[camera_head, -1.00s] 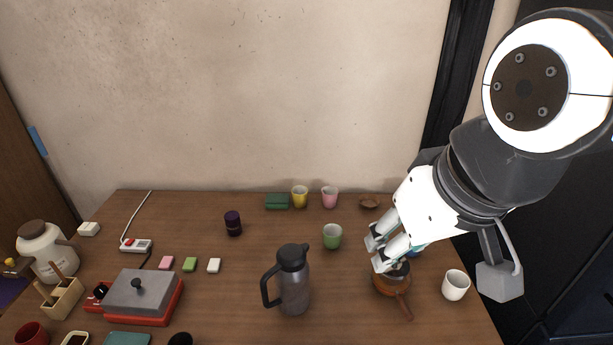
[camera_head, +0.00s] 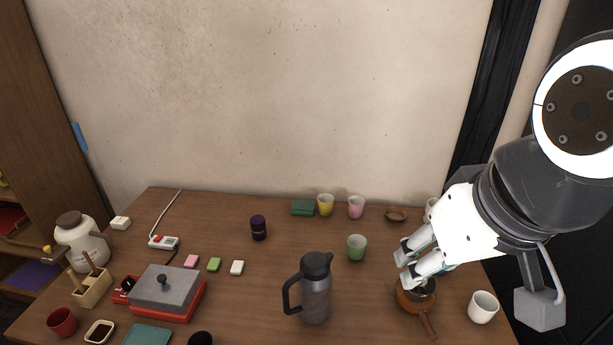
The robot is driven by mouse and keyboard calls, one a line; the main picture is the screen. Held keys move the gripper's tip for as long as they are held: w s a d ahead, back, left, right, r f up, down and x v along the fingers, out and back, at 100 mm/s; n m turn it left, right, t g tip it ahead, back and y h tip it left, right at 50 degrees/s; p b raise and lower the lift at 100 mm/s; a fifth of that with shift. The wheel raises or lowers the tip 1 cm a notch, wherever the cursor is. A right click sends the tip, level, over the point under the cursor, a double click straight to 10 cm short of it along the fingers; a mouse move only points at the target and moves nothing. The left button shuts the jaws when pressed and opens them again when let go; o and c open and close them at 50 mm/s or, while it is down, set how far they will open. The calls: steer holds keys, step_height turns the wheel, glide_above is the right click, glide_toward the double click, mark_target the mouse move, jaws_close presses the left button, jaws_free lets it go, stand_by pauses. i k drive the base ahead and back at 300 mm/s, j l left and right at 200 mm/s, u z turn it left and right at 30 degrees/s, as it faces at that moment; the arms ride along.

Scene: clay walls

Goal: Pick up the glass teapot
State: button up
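A round brown pot (camera_head: 404,301) with a dark top and a wooden side handle stands at the right of the table. It looks amber or brown, and I cannot tell for sure that it is the glass teapot. My gripper (camera_head: 405,266) is just above and behind its top in the picture, with its two fingers apart and nothing seen between them. The fingers hide part of the pot's top, and I cannot tell whether they touch it. A dark grey, smoky pitcher (camera_head: 315,298) with a black lid and handle stands upright to the left, apart from my gripper.
A white cup (camera_head: 483,308) stands close right of the pot. A green cup (camera_head: 357,248) is behind left. Yellow (camera_head: 325,205) and pink (camera_head: 356,208) cups and a small brown bowl (camera_head: 396,215) stand at the back. A red-based grey-lidded appliance (camera_head: 166,290) is at left.

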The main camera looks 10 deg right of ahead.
mark_target(411, 304)
steer(key=k+j+z, duration=0.2)
steer(key=j, duration=0.4)
steer(key=k+j+z, duration=0.2)
steer(key=k+j, duration=0.25)
steer(key=k+j+z, duration=0.2)
steer(key=k+j, duration=0.2)
steer(key=j, duration=0.2)
